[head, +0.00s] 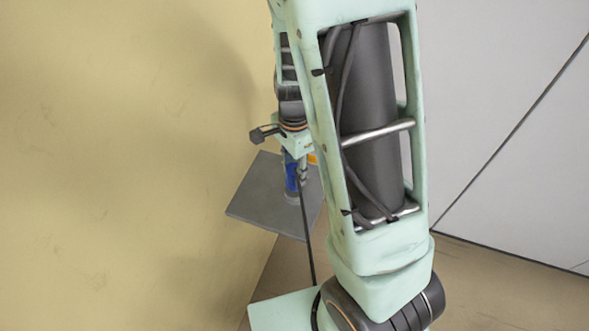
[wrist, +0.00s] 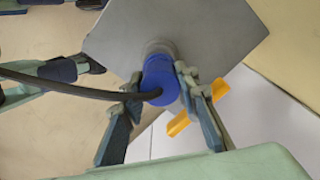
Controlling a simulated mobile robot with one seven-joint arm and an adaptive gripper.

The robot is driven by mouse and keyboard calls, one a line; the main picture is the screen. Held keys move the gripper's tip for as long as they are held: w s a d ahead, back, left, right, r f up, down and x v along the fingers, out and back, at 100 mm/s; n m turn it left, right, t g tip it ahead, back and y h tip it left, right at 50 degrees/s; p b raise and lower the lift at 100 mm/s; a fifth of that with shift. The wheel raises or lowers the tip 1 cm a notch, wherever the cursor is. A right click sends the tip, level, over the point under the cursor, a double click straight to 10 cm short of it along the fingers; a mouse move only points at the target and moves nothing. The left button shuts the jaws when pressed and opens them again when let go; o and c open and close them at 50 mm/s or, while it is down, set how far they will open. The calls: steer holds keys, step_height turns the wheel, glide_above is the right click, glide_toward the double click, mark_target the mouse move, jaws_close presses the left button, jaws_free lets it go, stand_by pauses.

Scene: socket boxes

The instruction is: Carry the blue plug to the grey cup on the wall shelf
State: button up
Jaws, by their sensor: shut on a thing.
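The blue plug (wrist: 161,78) is between the fingers of my gripper (wrist: 160,71), which is shut on it. A black cable runs off the plug to the left in the wrist view. The grey cup (wrist: 157,46) stands on the grey wall shelf (wrist: 215,35), right at the plug's far end. In the head view the blue plug (head: 290,172) is above the cup (head: 291,198) on the shelf (head: 250,205), in line with it. I cannot tell whether the plug's tip is inside the cup or just over it. My arm partly hides the shelf's right side in the head view.
A plain yellow wall (head: 120,150) runs along the left, beside the shelf. An orange strip (wrist: 213,96) shows behind my right finger in the wrist view. The black cable (head: 306,235) hangs down past the shelf. Pale panels (head: 510,130) stand at the right, above open brown floor.

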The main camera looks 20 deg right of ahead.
stand_by(0.4)
steer(key=shift+f+b, duration=0.7)
steer(key=shift+f, duration=0.25)
steer(key=shift+f, duration=0.1)
steer(key=shift+f+b, duration=0.45)
steer(key=shift+f, duration=0.05)
steer(key=o, duration=1.2)
steer(key=shift+o, duration=0.2)
steer(key=shift+r, duration=0.1)
